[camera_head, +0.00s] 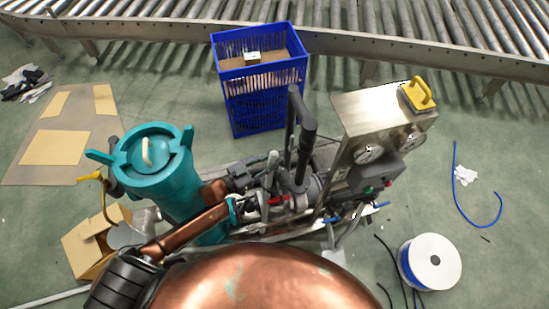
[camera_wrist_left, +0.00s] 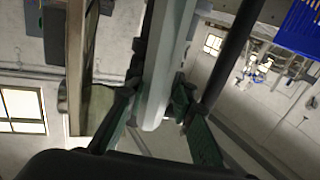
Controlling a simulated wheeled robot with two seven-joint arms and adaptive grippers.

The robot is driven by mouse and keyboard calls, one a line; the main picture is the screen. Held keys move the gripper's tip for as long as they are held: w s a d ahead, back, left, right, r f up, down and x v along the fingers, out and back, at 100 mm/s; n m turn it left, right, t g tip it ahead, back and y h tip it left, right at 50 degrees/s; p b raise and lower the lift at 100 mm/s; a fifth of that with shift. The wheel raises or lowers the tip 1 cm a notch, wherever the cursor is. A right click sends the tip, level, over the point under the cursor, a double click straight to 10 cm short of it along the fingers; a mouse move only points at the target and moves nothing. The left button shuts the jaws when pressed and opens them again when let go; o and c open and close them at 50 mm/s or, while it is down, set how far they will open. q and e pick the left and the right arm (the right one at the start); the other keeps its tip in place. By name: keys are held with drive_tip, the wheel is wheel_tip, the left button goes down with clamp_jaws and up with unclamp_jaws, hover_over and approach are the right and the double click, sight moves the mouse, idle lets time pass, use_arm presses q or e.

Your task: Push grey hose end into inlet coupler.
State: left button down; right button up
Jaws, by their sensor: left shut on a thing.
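My left gripper (camera_head: 258,180) reaches in over the pump skid, between the teal filter housing (camera_head: 180,195) and the dark grey pipe (camera_head: 305,150). In the left wrist view its two dark green fingers (camera_wrist_left: 155,108) are shut on a long pale grey piece, which looks like the grey hose end (camera_wrist_left: 168,65). It extends upward in that view. In the head view the held piece is small and hard to separate from the fittings around it. I cannot make out the inlet coupler among the crowded fittings, nor whether the hose end touches it. My right gripper is not in view.
A steel panel with gauges (camera_head: 360,115) and a yellow handle (camera_head: 418,93) stands right of the gripper. A blue crate (camera_head: 258,110) is behind. A hose reel (camera_head: 435,262), a blue hose (camera_head: 457,190) and an open cardboard box (camera_head: 85,245) lie on the floor. A roller conveyor (camera_head: 200,30) runs behind.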

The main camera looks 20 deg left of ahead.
sight(274, 154)
use_arm(q)
drive_tip(key=shift+f+b, duration=0.5)
drive_tip(key=shift+f, duration=0.5)
drive_tip(key=c, duration=1.6)
unclamp_jaws()
wheel_tip(274, 154, up, 10)
drive_tip(key=shift+r, duration=0.1)
